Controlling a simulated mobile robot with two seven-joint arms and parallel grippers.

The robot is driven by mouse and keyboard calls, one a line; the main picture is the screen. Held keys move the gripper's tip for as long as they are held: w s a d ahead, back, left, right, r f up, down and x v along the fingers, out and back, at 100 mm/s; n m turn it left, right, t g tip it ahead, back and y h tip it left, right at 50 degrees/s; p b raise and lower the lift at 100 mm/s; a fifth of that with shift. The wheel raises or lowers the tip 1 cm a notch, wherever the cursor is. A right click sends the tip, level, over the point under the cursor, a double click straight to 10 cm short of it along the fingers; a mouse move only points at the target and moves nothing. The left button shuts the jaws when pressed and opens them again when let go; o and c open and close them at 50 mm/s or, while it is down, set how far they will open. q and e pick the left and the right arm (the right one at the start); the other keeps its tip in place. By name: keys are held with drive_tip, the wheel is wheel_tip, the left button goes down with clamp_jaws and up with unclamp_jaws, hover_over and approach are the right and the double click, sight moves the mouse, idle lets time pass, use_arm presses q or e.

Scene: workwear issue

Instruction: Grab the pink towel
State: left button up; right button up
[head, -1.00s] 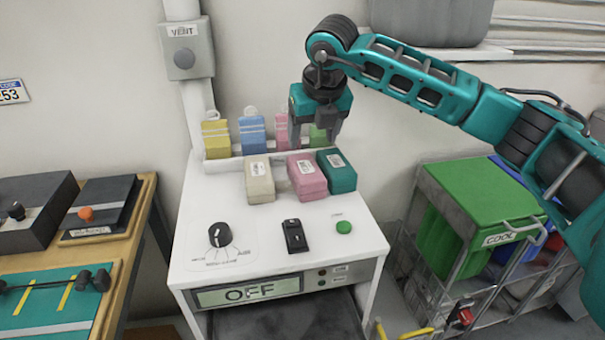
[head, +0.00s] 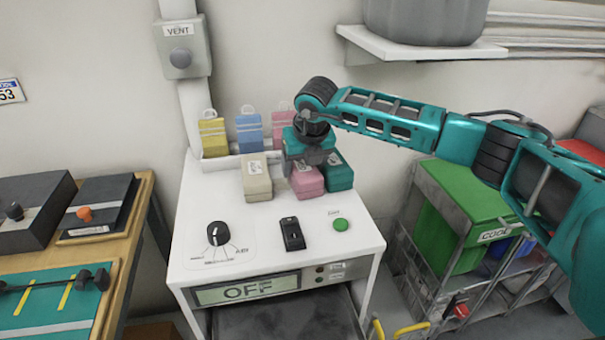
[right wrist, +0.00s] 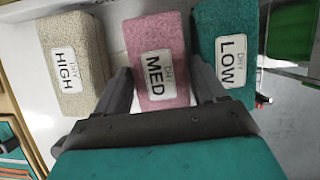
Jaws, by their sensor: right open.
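The pink towel (head: 307,182) is a folded block on the white cabinet top, between a beige towel (head: 257,180) and a teal towel (head: 338,172). In the right wrist view the pink towel (right wrist: 157,62) carries a label reading DRY MED. My right gripper (head: 307,162) is open above the pink towel and hides its rear part. In the right wrist view its two fingers (right wrist: 163,92) point down along either side of the towel's near end, in the gaps beside the beige and teal towels. I cannot tell whether they touch it. My left gripper is not in view.
A rack behind holds yellow (head: 214,137), blue (head: 249,133) and pink (head: 283,124) tagged packs. The cabinet (head: 190,225) has a knob, a switch, a green button (head: 341,225) and an OFF display. A wire cart with a green lid (head: 470,185) stands right; a wooden bench (head: 130,215) stands left.

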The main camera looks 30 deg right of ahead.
drive_tip(key=shift+f, duration=0.15)
drive_tip(key=c, duration=0.8)
